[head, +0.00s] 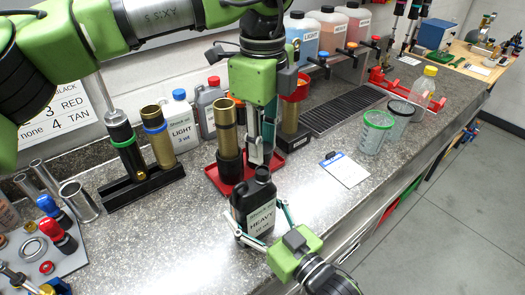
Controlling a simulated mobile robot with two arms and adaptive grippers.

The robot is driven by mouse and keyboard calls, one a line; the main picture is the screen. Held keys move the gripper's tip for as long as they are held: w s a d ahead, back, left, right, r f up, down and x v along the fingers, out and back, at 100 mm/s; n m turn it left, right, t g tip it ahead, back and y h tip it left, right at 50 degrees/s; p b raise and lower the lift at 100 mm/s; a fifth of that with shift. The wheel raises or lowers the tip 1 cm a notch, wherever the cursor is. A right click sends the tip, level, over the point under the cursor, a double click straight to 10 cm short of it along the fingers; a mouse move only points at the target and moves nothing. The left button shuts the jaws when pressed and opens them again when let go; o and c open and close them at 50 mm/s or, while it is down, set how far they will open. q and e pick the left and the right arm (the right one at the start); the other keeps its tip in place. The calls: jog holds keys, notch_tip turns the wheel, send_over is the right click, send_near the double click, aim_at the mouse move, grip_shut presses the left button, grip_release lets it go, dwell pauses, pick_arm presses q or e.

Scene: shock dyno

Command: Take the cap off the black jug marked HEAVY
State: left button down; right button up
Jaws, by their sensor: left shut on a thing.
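The black jug (257,222) with a white HEAVY label stands upright near the front edge of the counter. Its black cap (263,173) is at the top of the jug, partly hidden by my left gripper. My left gripper (261,158) points down from above and is shut on the cap. I cannot tell whether the cap is loose from the neck. My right gripper (262,226) reaches in from the front edge, with its spread fingers on both sides of the jug body. I cannot tell whether both fingers touch it.
A red tray (218,181) with a brass-coloured cylinder is just behind the jug. A white LIGHT bottle (181,125) and grey jug (209,104) stand further back. A clipboard (343,170) and clear cups (374,133) are to the right.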

jog(key=o, duration=2.3)
jog(key=shift+s, duration=0.1)
